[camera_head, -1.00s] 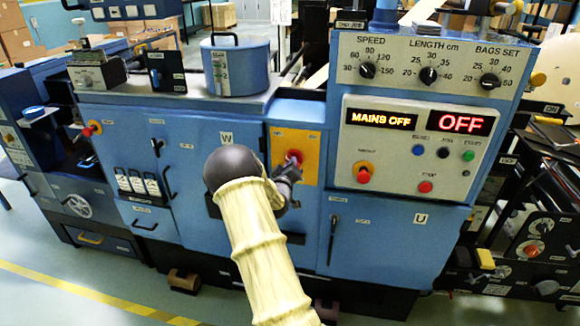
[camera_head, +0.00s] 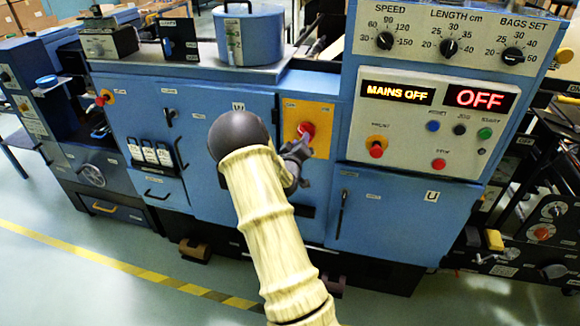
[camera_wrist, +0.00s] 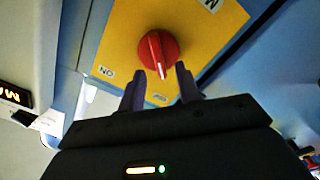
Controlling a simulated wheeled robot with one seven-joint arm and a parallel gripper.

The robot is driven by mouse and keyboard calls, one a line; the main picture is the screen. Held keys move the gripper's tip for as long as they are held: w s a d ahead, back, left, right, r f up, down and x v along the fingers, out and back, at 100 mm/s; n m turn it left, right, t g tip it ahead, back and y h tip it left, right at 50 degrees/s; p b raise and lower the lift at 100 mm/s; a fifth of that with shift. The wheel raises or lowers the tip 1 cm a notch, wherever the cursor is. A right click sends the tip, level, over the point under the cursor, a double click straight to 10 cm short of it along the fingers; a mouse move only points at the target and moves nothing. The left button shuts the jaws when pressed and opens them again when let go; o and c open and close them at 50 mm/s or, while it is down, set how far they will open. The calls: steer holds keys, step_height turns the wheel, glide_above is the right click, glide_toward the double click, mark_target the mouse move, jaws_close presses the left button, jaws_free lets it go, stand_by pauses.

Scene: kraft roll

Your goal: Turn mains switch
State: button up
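The mains switch is a red rotary knob (camera_head: 305,130) on a yellow plate (camera_head: 322,112) on the blue machine's front. In the wrist view the knob (camera_wrist: 157,50) has a white pointer mark directed down the picture, toward a label there; an ON label (camera_wrist: 106,72) is at its left. My gripper (camera_head: 297,152) is just below the knob in the head view. In the wrist view my gripper (camera_wrist: 158,78) has two dark fingers apart, with nothing between them and the tips close to the knob's lower edge. Contact cannot be told.
A display (camera_head: 397,92) reads MAINS OFF and another (camera_head: 480,98) reads OFF. A control panel (camera_head: 400,165) with a red mushroom button (camera_head: 376,150) and small coloured buttons lies right of the plate. Another red knob (camera_head: 103,98) is at far left.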

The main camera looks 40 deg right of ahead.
steer(key=b+v, duration=0.2)
steer(key=v, duration=1.2)
steer(key=shift+s, duration=0.2)
steer(key=shift+a, duration=0.15)
steer(key=s+a+g+y+p, duration=0.35)
steer(key=a+y, duration=0.65)
steer(key=a, duration=0.4)
steer(key=s+a+r+g+y+p, duration=0.3)
steer(key=s+a+g, duration=0.2)
steer(key=s+a, duration=0.5)
steer(key=s, duration=0.4)
steer(key=shift+a+r+n+y, duration=0.3)
steer(key=shift+n+y, duration=0.1)
